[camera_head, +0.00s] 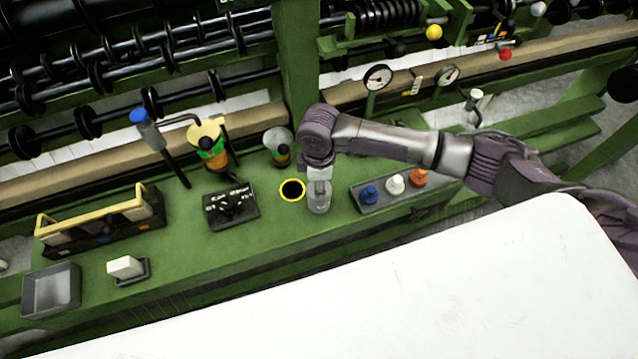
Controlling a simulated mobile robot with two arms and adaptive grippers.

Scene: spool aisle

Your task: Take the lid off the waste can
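My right arm comes in from the right, and its gripper (319,178) points straight down over the green bench. Directly below it is a small pale grey, glassy-looking cylinder (319,203), upright on the bench. The fingers overlap its top, so I cannot tell whether they touch it, or whether they are open or shut. Just left of it is a round black opening with a yellow rim (292,190). No thing is clearly marked as the waste can, and I cannot make out a separate lid. My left gripper is not in view.
A dark tray (358,206) with blue, white and orange pieces lies right of the gripper. A black block (231,206), cups (277,142) and a yellow-handled toolbox (100,217) stand to the left.

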